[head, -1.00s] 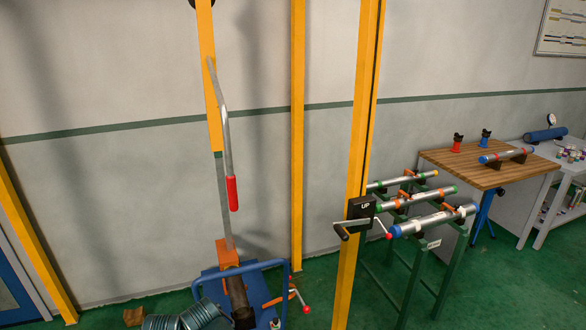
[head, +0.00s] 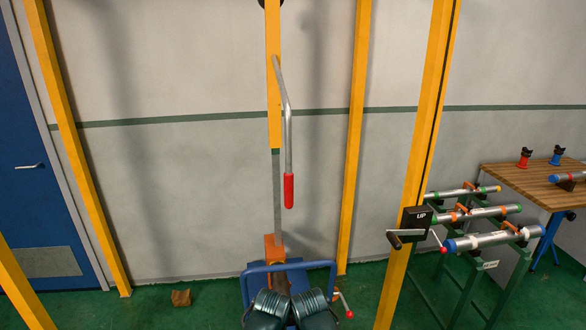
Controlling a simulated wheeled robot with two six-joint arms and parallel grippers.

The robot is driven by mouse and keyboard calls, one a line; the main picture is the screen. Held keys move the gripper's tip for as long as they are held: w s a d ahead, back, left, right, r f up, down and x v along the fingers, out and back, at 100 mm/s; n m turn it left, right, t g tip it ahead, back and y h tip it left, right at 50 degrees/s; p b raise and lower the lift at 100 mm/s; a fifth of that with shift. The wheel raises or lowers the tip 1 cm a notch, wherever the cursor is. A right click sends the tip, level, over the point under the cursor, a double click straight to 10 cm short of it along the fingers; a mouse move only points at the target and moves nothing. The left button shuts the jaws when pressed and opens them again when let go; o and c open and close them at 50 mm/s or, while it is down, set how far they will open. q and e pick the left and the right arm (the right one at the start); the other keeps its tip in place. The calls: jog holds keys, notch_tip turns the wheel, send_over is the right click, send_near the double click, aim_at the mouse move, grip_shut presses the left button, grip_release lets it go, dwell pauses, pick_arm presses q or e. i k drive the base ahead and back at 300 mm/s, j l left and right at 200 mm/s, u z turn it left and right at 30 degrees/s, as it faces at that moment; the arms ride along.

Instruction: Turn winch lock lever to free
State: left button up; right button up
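A black box marked "UP" (head: 415,220) is fixed to a yellow post right of centre. A crank with a brown grip (head: 396,242) sticks out to its left. A short lever with a red ball end (head: 442,248) sticks out to its right, angled down. A similar red-ended lever (head: 347,309) is low beside the blue tubular frame. I cannot tell for sure which is the winch lock lever. Neither of my grippers is in view.
A bent grey bar with a red grip (head: 289,190) hangs on a yellow beam. The blue tubular frame (head: 258,268) holds dark ribbed cylinders (head: 268,306). A green rack with pipes (head: 490,262) and a wooden table (head: 520,180) stand right.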

aim_at(442, 250)
jog(key=z, duration=1.65)
jog(key=i+l+z, duration=0.3)
jog(key=i, duration=0.2)
jog(key=j, duration=0.1)
